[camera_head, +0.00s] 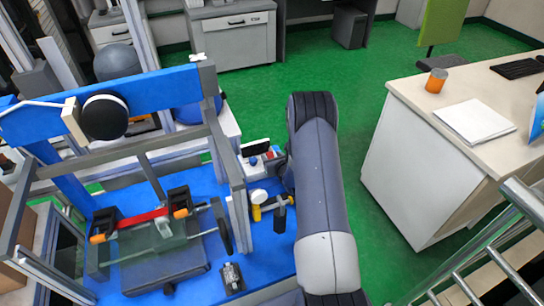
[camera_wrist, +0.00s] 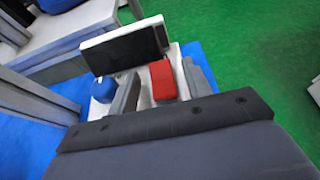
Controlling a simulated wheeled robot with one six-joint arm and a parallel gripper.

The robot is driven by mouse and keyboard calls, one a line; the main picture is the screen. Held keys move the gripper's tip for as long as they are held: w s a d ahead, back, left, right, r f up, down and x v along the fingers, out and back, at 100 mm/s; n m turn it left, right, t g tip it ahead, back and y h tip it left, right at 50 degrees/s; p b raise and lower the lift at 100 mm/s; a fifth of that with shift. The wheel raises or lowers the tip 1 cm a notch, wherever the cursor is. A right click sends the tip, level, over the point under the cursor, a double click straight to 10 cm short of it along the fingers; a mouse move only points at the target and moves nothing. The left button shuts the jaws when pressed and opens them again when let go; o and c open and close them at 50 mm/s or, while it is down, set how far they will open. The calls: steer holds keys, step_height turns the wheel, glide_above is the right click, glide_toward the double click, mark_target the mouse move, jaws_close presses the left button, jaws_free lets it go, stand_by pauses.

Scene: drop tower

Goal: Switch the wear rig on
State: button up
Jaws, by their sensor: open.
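A small control box with an upright dark panel (camera_head: 256,147) stands at the right edge of the blue rig table. Its red switch block (camera_wrist: 163,80) and round blue knob (camera_wrist: 103,89) show in the wrist view. The red block (camera_head: 269,155) and blue knob (camera_head: 253,160) also show small in the head view. My gripper (camera_wrist: 161,88) is open, with one grey finger on each side of the red block in the picture. I cannot tell whether the fingers touch it. The knob is left of the left finger. My gripper body hides the lower part of the wrist view.
The blue-based rig (camera_head: 210,262) with grey posts and a black round disc (camera_head: 104,115) fills the left. A yellow-and-white fitting (camera_head: 258,200) stands near my arm. A desk (camera_head: 430,150) with an orange cup (camera_head: 436,80) is at right. Green floor lies between.

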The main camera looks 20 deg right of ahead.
steer(key=shift+w+f, duration=0.1)
steer(key=shift+w, duration=0.15)
steer(key=shift+c, duration=0.4)
